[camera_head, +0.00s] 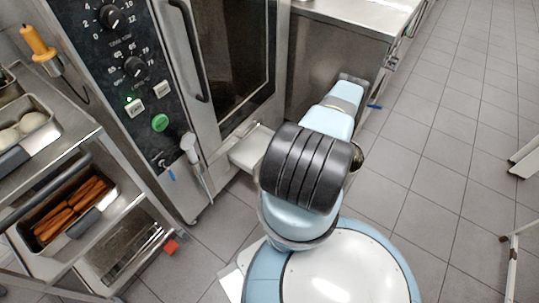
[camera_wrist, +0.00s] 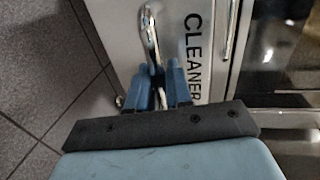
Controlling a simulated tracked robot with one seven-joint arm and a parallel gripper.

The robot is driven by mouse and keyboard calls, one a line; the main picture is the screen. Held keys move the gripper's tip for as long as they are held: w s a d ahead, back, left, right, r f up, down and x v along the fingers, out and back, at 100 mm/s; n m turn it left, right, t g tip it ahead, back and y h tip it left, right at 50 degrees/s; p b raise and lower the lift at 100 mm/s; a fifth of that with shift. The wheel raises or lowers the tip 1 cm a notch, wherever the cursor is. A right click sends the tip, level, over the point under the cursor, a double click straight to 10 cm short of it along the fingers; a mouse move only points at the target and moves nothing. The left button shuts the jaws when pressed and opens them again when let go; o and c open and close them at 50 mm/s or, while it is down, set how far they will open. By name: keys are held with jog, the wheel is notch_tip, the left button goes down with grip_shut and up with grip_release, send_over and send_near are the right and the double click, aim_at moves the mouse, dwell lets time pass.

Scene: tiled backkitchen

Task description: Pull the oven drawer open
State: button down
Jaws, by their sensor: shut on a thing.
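In the wrist view, my gripper (camera_wrist: 160,93) has its blue fingers closed around a chrome bar handle (camera_wrist: 150,27). The handle is on a pale panel (camera_wrist: 176,20) marked "CLEANER", which appears to be the oven drawer's front. How far the drawer is out, I cannot tell. In the head view, the oven (camera_head: 152,60) stands at upper left with its dark glass door shut. A pale metal tray or ledge (camera_head: 248,147) juts out at its foot, partly behind my arm. My gripper is hidden there by my arm.
A steel counter (camera_head: 345,15) stands right of the oven. A rack (camera_head: 85,205) with trays of sausages or carrots and pale rounds is at left. Grey tiled floor (camera_head: 440,150) is open to the right, with white legs or feet (camera_head: 524,157) at the far right edge.

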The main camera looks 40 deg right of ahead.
jog(key=shift+s+d+f, duration=0.1)
jog(key=shift+s+d, duration=0.05)
jog(key=shift+s, duration=0.4)
jog(key=shift+s+d+f, duration=0.1)
jog(key=shift+s+d, duration=0.05)
jog(key=shift+s, duration=0.4)
jog(key=c, duration=1.2)
grip_release()
jog(key=shift+w+r, duration=0.1)
jog(key=v, duration=1.3)
jog(key=shift+s+d, duration=0.1)
jog(key=shift+s, duration=0.3)
